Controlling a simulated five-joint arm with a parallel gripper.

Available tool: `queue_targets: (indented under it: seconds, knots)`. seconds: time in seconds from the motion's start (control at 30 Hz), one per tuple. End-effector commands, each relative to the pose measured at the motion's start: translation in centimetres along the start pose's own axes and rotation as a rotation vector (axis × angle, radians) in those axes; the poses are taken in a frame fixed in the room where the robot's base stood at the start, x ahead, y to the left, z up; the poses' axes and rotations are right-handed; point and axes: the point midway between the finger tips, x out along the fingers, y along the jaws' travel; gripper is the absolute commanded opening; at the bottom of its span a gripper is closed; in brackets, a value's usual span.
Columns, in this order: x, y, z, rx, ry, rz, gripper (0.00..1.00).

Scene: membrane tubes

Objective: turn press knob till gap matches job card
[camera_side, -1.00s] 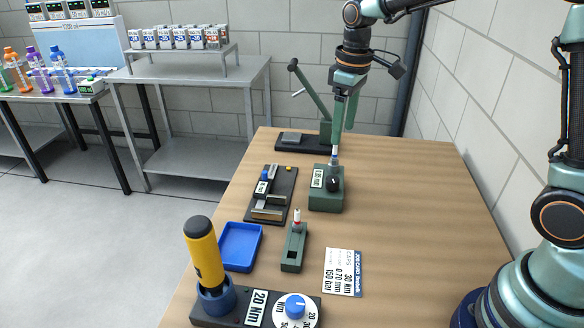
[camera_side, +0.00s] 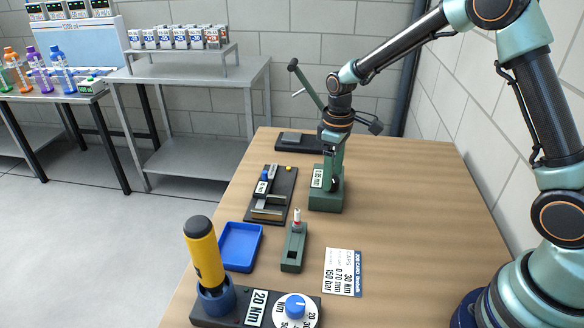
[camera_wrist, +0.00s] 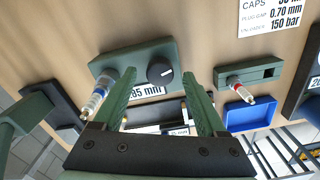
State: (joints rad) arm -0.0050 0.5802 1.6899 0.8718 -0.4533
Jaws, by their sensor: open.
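The press is a green block (camera_side: 327,202) at the middle of the table, with a white readout (camera_side: 317,178) whose value ends in "5 mm"; its first digits are unclear. Its black knob (camera_wrist: 160,73) has a white mark and shows clearly in the wrist view. A spark plug (camera_wrist: 97,93) stands at the block's left end there. My gripper (camera_wrist: 160,75) is open, its fingers on either side of the knob in the picture; contact cannot be told. In the side view my gripper (camera_side: 334,178) hides most of the knob and plug. The job card (camera_side: 343,272) reads plug gap 0.70 mm.
A lever press (camera_side: 310,110) stands behind. A torque tester (camera_side: 250,308) with a yellow-handled tool (camera_side: 204,258) is in front. Table right of the block is clear.

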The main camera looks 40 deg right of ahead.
Motion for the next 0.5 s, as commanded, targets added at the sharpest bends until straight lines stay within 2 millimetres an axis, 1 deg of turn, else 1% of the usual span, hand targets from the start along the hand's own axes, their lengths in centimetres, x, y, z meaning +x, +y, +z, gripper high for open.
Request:
queue_targets:
  seconds: [0.03,0.13,0.43,0.47,0.5]
  knots:
    - [0.53,-0.02,0.05,0.0,-0.002,-0.001,0.74]
    - [1.08,-0.01,0.02,0.0,-0.001,0.0,0.74]
    - [1.28,0.0,0.0,0.0,0.0,0.0,0.74]
    - [1.27,0.0,0.0,0.0,0.0,0.0,0.7]
    - [1.27,0.0,0.0,0.0,0.0,0.0,0.55]
